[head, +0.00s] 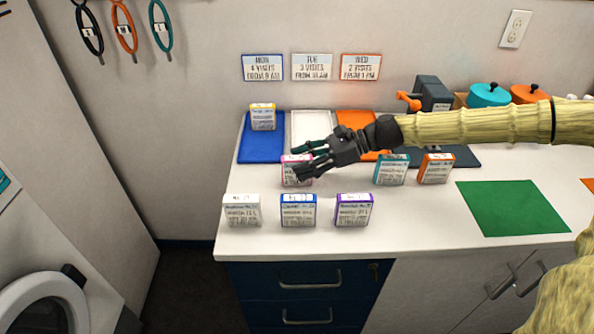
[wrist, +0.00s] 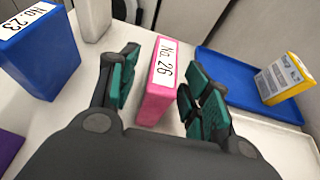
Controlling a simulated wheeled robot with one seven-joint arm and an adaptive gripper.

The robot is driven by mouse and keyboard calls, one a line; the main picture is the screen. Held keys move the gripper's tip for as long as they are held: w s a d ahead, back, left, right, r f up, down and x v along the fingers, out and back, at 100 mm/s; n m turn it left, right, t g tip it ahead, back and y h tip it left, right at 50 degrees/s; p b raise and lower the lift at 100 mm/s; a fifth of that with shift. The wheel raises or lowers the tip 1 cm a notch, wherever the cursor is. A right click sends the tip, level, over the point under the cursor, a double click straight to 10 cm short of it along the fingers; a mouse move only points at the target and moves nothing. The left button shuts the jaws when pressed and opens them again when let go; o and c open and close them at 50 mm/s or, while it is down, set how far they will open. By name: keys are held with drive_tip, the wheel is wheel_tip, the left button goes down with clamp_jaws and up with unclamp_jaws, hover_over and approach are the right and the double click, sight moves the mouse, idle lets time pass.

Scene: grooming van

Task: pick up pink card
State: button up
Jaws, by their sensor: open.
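The pink card (head: 297,172) stands upright on the white counter, in front of the white tray. In the head view my gripper partly covers it. In the wrist view the pink card (wrist: 157,92) shows its "No. 26" top edge between my fingers. My gripper (head: 308,161) reaches in from the right, with its fingers on either side of the card.
A white card (head: 242,210), a blue card (head: 298,210) and a purple card (head: 354,210) stand in front. A teal card (head: 390,170) and an orange card (head: 435,169) stand to the right. A yellow card (head: 262,117) is on the blue tray (head: 261,148). A green mat (head: 512,208) lies at right.

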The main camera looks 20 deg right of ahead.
drive_tip(key=shift+x, duration=1)
drive_tip(key=shift+c, duration=0.4)
clamp_jaws()
drive_tip(key=shift+r, duration=0.1)
